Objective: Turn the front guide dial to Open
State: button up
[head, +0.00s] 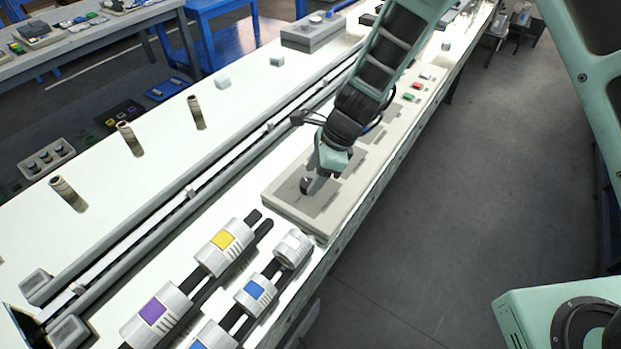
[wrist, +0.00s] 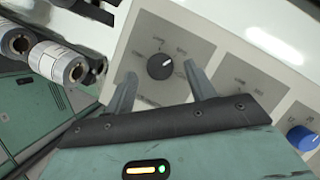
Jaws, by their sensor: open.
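A round black dial (wrist: 161,66) with a white pointer mark sits on a grey label plate in the wrist view. Its mark points to the upper right; the small lettering around it is too blurred to read. My gripper (wrist: 162,84) is open, with one finger on each side of the dial's lower edge in the picture; I cannot tell whether they touch it.
A blue knob (wrist: 302,138) is on a neighbouring plate to the right in the wrist view. Rollers with yellow (head: 222,240), purple and blue labels lie close to the box's near end. Red and green buttons (head: 415,87) are farther along. Open floor (head: 440,200) lies to the right.

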aim_at(308, 186)
jog(key=shift+x, duration=1.15)
jog(key=c, duration=1)
jog(key=shift+o, duration=0.2)
